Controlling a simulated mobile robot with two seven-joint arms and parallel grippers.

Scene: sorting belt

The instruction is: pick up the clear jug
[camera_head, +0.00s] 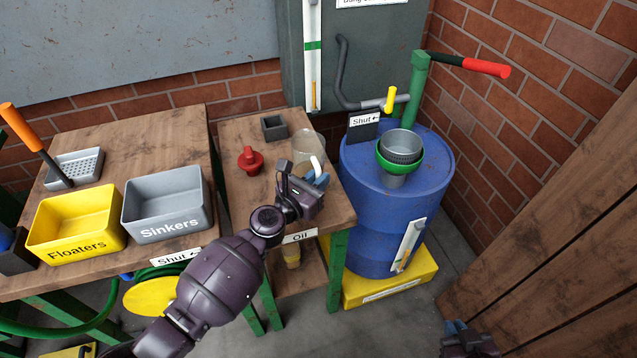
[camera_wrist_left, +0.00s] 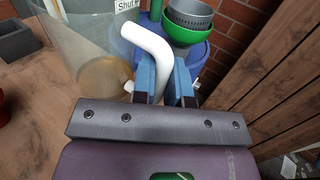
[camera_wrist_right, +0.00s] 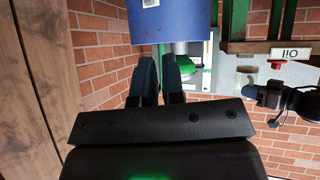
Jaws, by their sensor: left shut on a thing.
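The clear jug (camera_head: 308,145) stands at the right end of the small wooden table, with its white handle (camera_head: 317,163) facing me. In the left wrist view the jug (camera_wrist_left: 85,35) fills the upper left, with something amber low inside. My left gripper (camera_head: 313,179) is shut on the white handle (camera_wrist_left: 150,48), which passes between the blue fingers (camera_wrist_left: 163,82). I cannot tell any gap under the jug. My right gripper (camera_head: 457,327) is low at the right, away from the jug and empty; its fingers (camera_wrist_right: 159,75) are close together.
A red funnel-like piece (camera_head: 250,160) and a dark square cup (camera_head: 274,127) share the small table (camera_head: 243,205). A blue drum (camera_head: 385,225) with a green funnel (camera_head: 420,165) stands right behind. Yellow (camera_head: 77,222) and grey (camera_head: 167,205) bins stand left.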

